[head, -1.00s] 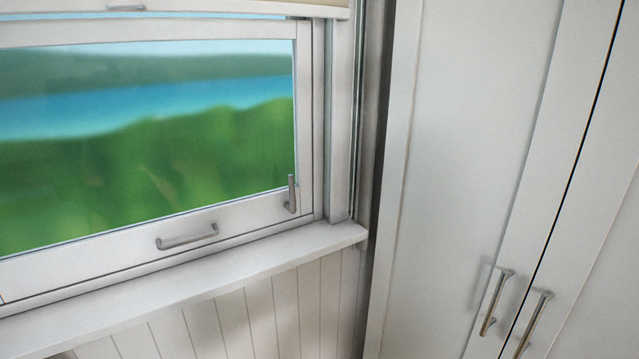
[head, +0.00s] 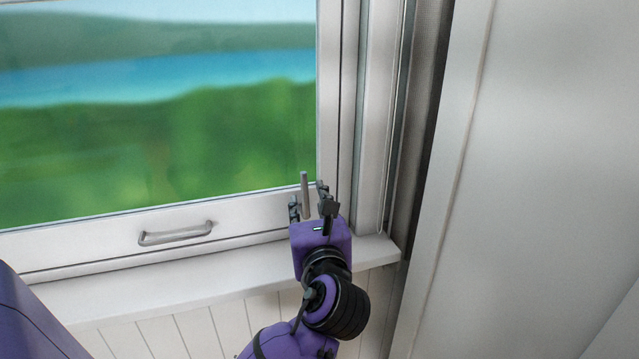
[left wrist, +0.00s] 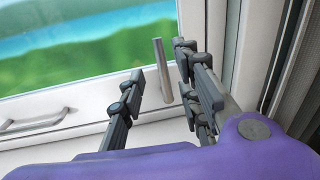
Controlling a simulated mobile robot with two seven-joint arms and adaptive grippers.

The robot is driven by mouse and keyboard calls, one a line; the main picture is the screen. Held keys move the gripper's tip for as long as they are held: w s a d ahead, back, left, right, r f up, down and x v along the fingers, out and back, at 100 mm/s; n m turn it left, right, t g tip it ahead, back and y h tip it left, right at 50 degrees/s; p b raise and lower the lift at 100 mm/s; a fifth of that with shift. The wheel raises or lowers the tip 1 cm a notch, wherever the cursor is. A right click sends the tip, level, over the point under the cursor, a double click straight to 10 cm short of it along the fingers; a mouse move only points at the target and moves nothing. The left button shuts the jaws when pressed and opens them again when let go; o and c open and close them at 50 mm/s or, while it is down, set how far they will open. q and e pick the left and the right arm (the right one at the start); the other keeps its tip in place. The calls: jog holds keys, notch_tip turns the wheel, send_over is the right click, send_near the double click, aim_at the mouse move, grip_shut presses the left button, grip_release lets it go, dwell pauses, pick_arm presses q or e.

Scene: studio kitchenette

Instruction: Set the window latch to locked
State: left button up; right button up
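The window latch (head: 305,190) is a slim grey metal lever at the lower right corner of the window sash. Its handle points up, close to vertical. It also shows in the left wrist view (left wrist: 161,70). My left gripper (head: 309,202) is open in front of the latch. In the left wrist view, the dark fingers of my left gripper (left wrist: 157,65) stand on either side of the lever, with visible gaps. The latch's base is partly hidden by the gripper. My right gripper is not in view.
A horizontal pull handle (head: 176,233) sits on the sash's bottom rail, left of the latch. The white sill (head: 190,290) juts out below the window. The window's side frame (head: 376,120) and a tall pale cabinet (head: 540,180) stand to the right.

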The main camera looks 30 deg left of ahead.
aim_at(305, 188)
pick_arm(q)
jog(key=x, duration=0.7)
jog(key=shift+w+a, duration=0.2)
jog(key=shift+w, duration=0.1)
grip_shut()
